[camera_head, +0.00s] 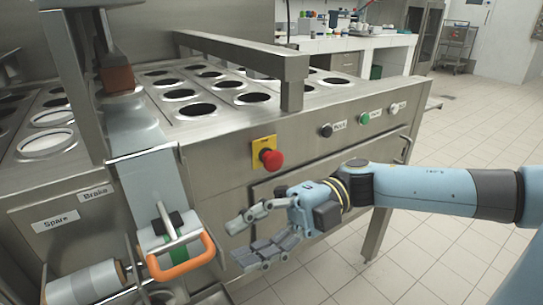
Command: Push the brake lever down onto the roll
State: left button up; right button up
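The brake lever has an orange loop handle (183,264) at the lower left, in front of the machine. The "Brake" label (96,192) is on the panel above and to its left. Behind the handle is a roll (158,240) with a green stripe and a dark pad, with pale film running up from it. I cannot tell whether the lever touches the roll. My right gripper (240,242) is open and empty, to the right of the handle and apart from it. My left gripper is not in view.
A second silver roll (88,284) lies at the lower left, below the "Spare" label (55,221). A red emergency button (270,158) on a yellow plate is above my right gripper. A steel frame bar (240,53) stands over the cup holes. Tiled floor is open at right.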

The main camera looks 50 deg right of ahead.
jog(key=v, duration=0.3)
jog(key=shift+s+d, duration=0.15)
jog(key=shift+d, duration=0.2)
jog(key=w+d+f+m+t+h, duration=0.3)
jog(key=w+f+m+t+h, duration=0.25)
jog(key=f+m+t, duration=0.45)
jog(key=s+d+f+m+g+h, duration=0.1)
jog(key=s+d+f+m+h, duration=0.1)
jog(key=f+m+h, duration=0.6)
jog(key=s+d+f+m+g+h, duration=0.15)
jog(key=f+m, duration=0.25)
jog(key=f, duration=0.9)
jog(key=s+f+m+g+h, duration=0.1)
jog(key=s+f+g, duration=0.3)
jog(key=s, duration=0.5)
jog(key=s+a+f+m+g+h, duration=0.1)
jog(key=s+f+m+g, duration=0.2)
jog(key=s+f, duration=0.5)
jog(key=s+a+f+m+g+h, duration=0.1)
jog(key=s+f+g, duration=0.4)
jog(key=s, duration=0.7)
jog(key=shift+f+m, duration=0.6)
jog(key=shift+m, duration=0.1)
